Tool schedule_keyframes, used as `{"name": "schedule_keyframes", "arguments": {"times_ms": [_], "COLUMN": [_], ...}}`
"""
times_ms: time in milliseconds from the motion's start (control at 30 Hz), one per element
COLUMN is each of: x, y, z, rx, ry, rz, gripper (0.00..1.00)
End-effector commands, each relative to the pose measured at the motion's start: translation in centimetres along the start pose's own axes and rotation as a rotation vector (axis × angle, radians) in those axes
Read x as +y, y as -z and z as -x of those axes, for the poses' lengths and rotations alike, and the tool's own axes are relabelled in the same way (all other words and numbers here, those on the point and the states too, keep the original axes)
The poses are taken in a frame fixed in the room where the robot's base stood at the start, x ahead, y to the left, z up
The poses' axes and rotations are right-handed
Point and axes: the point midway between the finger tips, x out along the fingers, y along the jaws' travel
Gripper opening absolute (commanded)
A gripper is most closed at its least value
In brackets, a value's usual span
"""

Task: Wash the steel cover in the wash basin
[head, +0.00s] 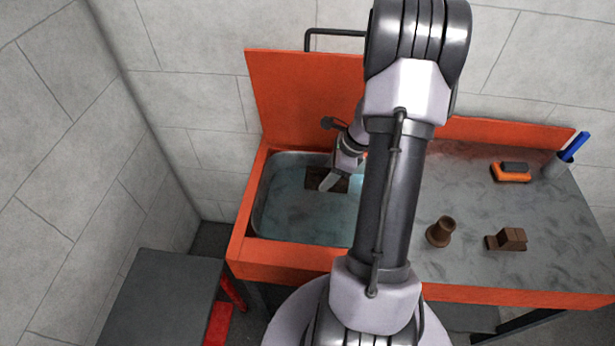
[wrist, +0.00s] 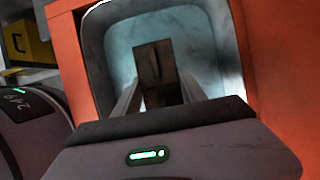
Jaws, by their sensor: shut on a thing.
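The wash basin (head: 262,215) is a metal tub with bluish water, set in the left part of an orange bench. My gripper (head: 329,184) reaches down into it. It is shut on a dark brown, flat rectangular piece, which I take to be the steel cover (head: 313,179). In the wrist view my gripper (wrist: 160,95) has a finger on each side of the cover (wrist: 155,65), which shows a darker slot-like mark. The basin (wrist: 205,40) surrounds it there. I cannot tell how deep the cover sits in the water.
On the worktop (head: 470,190) right of the basin stand a brown flanged part (head: 440,232), a brown stepped block (head: 507,240), an orange-and-black brush-like item (head: 511,172) and a holder with a blue handle (head: 575,147). A grey table (head: 160,295) is at lower left.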

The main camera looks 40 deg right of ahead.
Motion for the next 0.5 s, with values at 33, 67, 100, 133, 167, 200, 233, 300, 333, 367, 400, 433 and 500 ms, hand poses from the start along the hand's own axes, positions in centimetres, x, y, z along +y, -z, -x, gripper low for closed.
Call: {"name": "schedule_keyframes", "arguments": {"times_ms": [33,67,100,133,167,200,233,300,333,367,400,433,500], "x": [0.0,0.0,0.0,0.0,0.0,0.0,0.0,0.0,0.0,0.0,0.0,0.0,0.0], "y": [0.1,0.2,0.3,0.3,0.4,0.6,0.7,1.0,1.1,1.3,1.5,1.7,2.0], "z": [-0.1,-0.2,-0.4,-0.6,-0.9,-1.2,-1.5,-2.3,-2.7,-3.1,-3.6,-4.0,-4.9], "rx": [0.0,0.0,0.0,0.0,0.0,0.0,-0.001,-0.001,-0.001,-0.001,-0.001,-0.001,-0.001], "ry": [0.002,0.002,0.002,0.002,0.001,0.001,0.001,0.0,0.0,0.0,0.0,0.0,0.0], "rz": [-0.006,-0.007,-0.007,-0.006,-0.005,-0.005,-0.004,-0.003,-0.003,-0.003,-0.003,-0.003,-0.002], "gripper": [0.0,0.0,0.0,0.0,0.0,0.0,0.0,0.0,0.0,0.0,0.0,0.0,0.0]}}
